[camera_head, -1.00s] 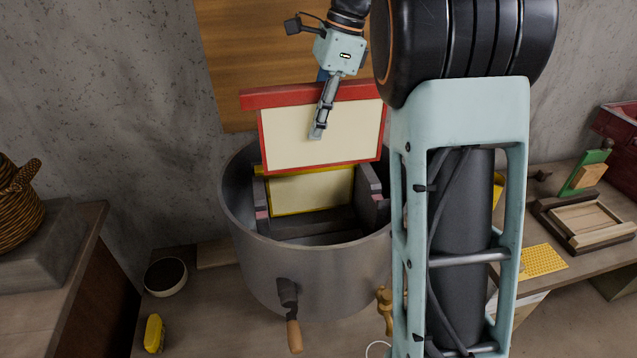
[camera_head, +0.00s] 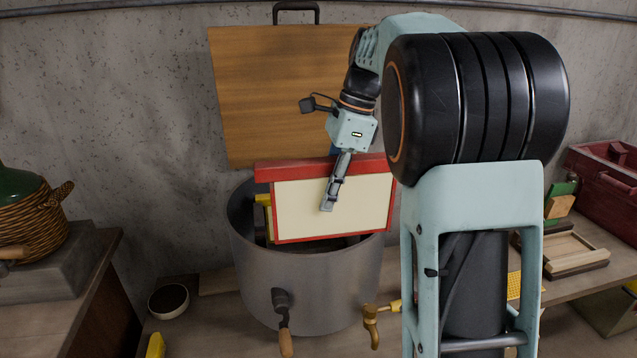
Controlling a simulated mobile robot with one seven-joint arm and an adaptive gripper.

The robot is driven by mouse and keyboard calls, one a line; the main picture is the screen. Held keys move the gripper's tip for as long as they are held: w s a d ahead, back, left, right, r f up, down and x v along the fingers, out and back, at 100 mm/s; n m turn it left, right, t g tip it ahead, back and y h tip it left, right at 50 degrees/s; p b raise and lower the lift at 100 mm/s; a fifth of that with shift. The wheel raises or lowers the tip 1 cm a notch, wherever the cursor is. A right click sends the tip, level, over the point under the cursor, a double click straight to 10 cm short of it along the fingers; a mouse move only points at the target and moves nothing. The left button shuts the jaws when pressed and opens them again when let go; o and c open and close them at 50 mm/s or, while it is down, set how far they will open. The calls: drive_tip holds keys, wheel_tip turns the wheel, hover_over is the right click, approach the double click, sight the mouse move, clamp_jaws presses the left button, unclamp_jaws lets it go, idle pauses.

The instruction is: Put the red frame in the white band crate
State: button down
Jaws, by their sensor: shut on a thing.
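The red frame (camera_head: 300,210) has a thick red top bar, thin red edges and a pale cream panel. It hangs upright, slightly tilted, over the mouth of the grey metal drum (camera_head: 300,290), its lower edge near the front rim. I cannot tell whether that edge is inside or above the drum. My gripper (camera_head: 328,206) is shut on the red frame from above, with one finger across the front of its panel. The other finger is hidden behind. I cannot make out any crate with a white band.
A yellow frame (camera_head: 262,201) stands in the drum, mostly hidden. A wooden board (camera_head: 270,90) leans on the wall behind. A brass tap (camera_head: 371,323) and crank handle (camera_head: 285,342) stick out in front. A wooden tray (camera_head: 565,252) and red box (camera_head: 605,180) stand right.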

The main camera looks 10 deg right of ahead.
drive_tip(key=s+d+f+m, duration=0.1)
drive_tip(key=s+d+f, duration=0.3)
drive_tip(key=d+f, duration=0.3)
wheel_tip(320, 180, down, 3)
drive_tip(key=shift+d+r, duration=0.2)
drive_tip(key=shift+d, duration=0.05)
wheel_tip(320, 180, down, 11)
drive_tip(key=b, duration=1)
drive_tip(key=shift+d+r+b, duration=0.15)
drive_tip(key=shift+r+b, duration=0.05)
drive_tip(key=shift+b, duration=0.1)
